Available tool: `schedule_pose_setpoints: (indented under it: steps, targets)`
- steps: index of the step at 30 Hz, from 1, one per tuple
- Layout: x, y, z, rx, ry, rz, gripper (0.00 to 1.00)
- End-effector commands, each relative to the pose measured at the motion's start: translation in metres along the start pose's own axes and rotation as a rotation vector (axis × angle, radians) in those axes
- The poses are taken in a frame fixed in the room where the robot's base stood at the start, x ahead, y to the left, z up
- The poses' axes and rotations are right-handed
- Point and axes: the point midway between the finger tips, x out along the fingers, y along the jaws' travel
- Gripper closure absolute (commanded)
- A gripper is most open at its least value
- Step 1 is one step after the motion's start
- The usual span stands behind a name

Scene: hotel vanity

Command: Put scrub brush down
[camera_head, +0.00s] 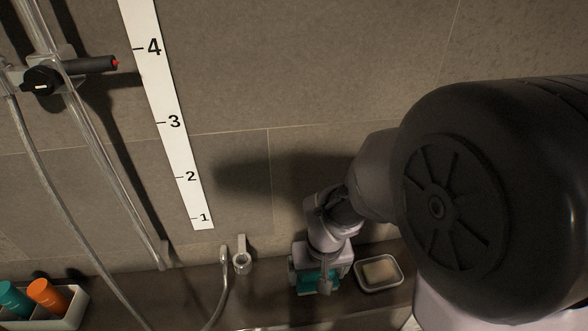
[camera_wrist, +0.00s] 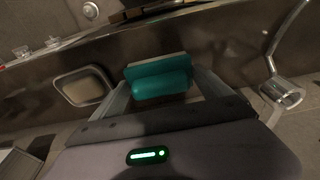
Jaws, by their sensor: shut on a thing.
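The scrub brush is teal and shows in the wrist view (camera_wrist: 160,82) between the two fingers of my gripper (camera_wrist: 160,88). My gripper is shut on it. In the head view my gripper (camera_head: 320,282) is low over the dark ledge (camera_head: 215,285) at the wall's foot, and a teal part of the brush (camera_head: 308,279) shows there. I cannot tell whether the brush touches the ledge. The brush's underside is hidden.
A grey dish with a beige block (camera_head: 379,273) is just right of my gripper. A metal wall holder (camera_head: 242,258) and a hose (camera_head: 224,285) are to its left. A white caddy (camera_head: 70,312) with teal and orange bottles stands at far left. A numbered strip (camera_head: 170,110) is on the wall.

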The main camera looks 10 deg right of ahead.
Motion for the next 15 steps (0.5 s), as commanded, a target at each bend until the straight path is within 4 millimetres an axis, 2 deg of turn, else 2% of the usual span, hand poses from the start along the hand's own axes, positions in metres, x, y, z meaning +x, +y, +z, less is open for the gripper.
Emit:
schedule_pose_setpoints:
  steps: [5, 10, 15]
  targets:
    - [0.005, 0.011, -0.018, 0.002, 0.001, 0.0, 0.49]
    - [0.04, 0.011, -0.013, -0.002, -0.003, 0.0, 0.49]
    - [0.04, 0.011, -0.014, -0.001, 0.001, 0.0, 0.49]
